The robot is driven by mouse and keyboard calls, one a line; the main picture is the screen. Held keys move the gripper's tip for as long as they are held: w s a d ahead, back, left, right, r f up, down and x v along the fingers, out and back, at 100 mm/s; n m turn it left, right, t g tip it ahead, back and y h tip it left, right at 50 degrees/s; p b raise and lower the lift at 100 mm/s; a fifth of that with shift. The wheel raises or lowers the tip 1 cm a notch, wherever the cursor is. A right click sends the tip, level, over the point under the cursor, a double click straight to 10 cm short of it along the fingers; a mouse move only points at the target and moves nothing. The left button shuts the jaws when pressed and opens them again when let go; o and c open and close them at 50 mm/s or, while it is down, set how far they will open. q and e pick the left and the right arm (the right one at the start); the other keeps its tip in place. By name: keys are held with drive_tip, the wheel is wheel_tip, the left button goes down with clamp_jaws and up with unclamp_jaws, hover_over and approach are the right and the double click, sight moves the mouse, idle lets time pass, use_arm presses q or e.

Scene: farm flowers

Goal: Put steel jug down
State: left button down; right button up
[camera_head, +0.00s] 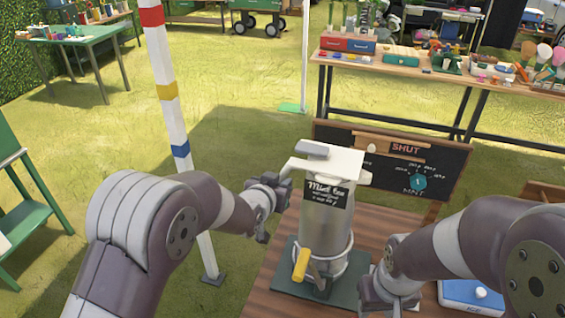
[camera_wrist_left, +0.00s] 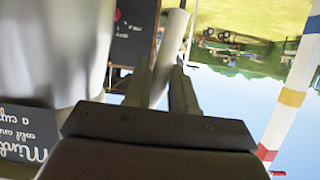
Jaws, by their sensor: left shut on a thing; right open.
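The steel jug (camera_head: 322,222) is a tall upright grey cylinder with a pale top and a black "Mint tea" label. Its pale handle (camera_head: 298,185) juts out on the left. My left gripper (camera_head: 278,192) is shut on that handle; the wrist view shows the handle (camera_wrist_left: 168,60) between the fingers, with the jug body (camera_wrist_left: 45,50) blurred beside it. The jug's lower end is inside a metal ring above a dark green base (camera_head: 345,290). Whether it bears on the base cannot be told. My right gripper (camera_head: 390,295) is open, low and right of the base.
A yellow handle (camera_head: 301,264) sticks out at the front of the ring. The wooden table (camera_head: 375,222) has a chalkboard (camera_head: 440,172) behind the jug and a blue-and-white box (camera_head: 470,296) at right. A striped pole (camera_head: 172,110) stands left of the table.

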use_arm(q)
drive_tip(key=f, duration=0.3)
drive_tip(key=shift+w+f, duration=0.2)
drive_tip(key=shift+f, duration=0.2)
wheel_tip(320, 180, down, 4)
drive_tip(key=shift+f+p, duration=0.1)
drive_tip(key=shift+p, duration=0.5)
drive_tip(key=c, duration=1.3)
unclamp_jaws()
drive_tip(key=shift+s+f, duration=0.3)
drive_tip(key=o, duration=0.4)
